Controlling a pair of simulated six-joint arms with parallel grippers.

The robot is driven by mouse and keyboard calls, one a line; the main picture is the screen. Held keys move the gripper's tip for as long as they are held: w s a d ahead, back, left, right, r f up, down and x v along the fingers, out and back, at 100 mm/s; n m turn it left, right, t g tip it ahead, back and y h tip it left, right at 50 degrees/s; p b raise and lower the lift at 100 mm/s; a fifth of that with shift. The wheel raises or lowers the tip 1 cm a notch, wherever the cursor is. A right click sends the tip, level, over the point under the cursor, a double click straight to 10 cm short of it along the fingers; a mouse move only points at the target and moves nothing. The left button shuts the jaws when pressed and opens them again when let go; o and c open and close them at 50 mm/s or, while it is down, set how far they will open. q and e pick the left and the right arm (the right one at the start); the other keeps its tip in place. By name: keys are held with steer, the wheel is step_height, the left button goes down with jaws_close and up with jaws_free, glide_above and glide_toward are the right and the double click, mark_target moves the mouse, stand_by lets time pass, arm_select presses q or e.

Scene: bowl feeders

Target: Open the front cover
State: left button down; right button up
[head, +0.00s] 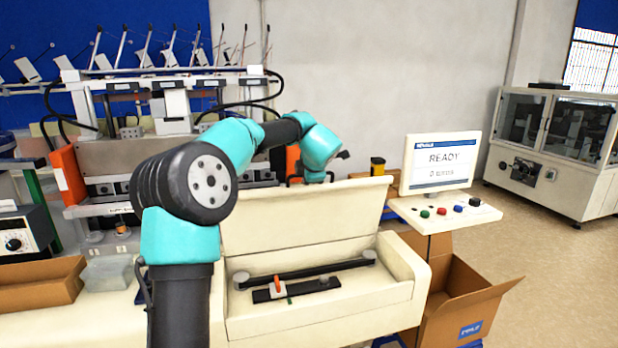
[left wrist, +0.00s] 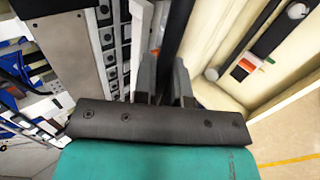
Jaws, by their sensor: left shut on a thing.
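The cream front cover (head: 300,218) stands raised and leaning back in the head view, with the machine's bay open in front of it. In the left wrist view the cover (left wrist: 212,38) is the pale panel right of the fingers. My left gripper (head: 313,180) is at the cover's top edge, mostly hidden behind it in the head view. In the left wrist view my left gripper (left wrist: 165,78) has its two grey fingers shut around a dark bar, the cover's handle (left wrist: 177,35). My right gripper is not in view.
Inside the bay lie a black bar (head: 310,271) and a black strip (head: 318,287) with an orange-red lever (head: 277,284). A monitor reading READY (head: 440,162) stands right of the cover above a button panel. An open cardboard box (head: 455,305) is below it.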

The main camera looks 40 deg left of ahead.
arm_select(q)
steer(key=c, duration=1.2)
jaws_free()
steer(key=v, duration=1.7)
steer(key=shift+s+r, duration=0.2)
